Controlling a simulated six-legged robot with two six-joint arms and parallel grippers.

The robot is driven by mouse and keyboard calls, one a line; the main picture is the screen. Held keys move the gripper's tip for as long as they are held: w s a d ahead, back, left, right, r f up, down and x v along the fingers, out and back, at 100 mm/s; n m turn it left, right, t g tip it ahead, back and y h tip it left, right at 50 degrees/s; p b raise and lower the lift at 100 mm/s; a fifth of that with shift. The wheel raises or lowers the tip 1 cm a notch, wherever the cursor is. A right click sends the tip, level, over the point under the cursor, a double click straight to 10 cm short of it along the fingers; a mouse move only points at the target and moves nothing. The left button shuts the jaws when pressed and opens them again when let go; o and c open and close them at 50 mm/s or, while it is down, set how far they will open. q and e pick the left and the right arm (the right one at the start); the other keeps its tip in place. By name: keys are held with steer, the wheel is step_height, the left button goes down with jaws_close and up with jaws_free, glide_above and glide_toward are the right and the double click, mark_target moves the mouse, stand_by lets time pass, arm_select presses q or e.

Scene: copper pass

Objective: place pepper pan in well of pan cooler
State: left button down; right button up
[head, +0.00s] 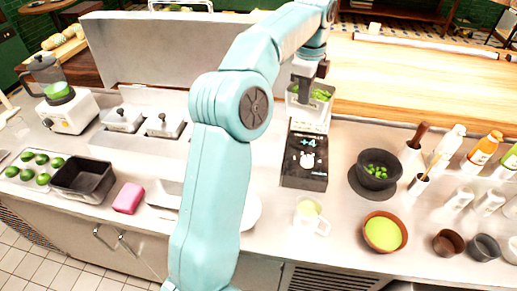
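A light-walled pan with green pieces (322,95), which looks like the pepper pan, is at or just above the far end of a black device with a "+4" display (305,162). I cannot tell whether it rests there. My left gripper (303,96) points down at this pan, its dark fingers at the pan's inside or wall. Whether they are closed on it is unclear. What looks like the pan cooler (140,146) is at the left, with two lidded pans (122,118) and a tall raised panel (170,55) behind. My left arm hides its right part. My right gripper is out of view.
A blender (58,95), limes (38,165), a dark tray (84,181) and a pink block (128,198) are at the left.

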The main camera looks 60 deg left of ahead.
arm_select(q)
steer(key=s+a+n, duration=0.3)
steer(key=s+a, duration=0.6)
steer(key=f, duration=2)
steer(key=shift+s+a, duration=0.1)
steer(key=shift+a, duration=0.25)
steer(key=shift+d, duration=0.1)
steer(key=shift+f, duration=0.15)
steer(key=c, duration=1.6)
jaws_free()
steer(key=shift+f, duration=0.1)
steer(key=shift+c, duration=0.2)
steer(key=shift+o, duration=1.4)
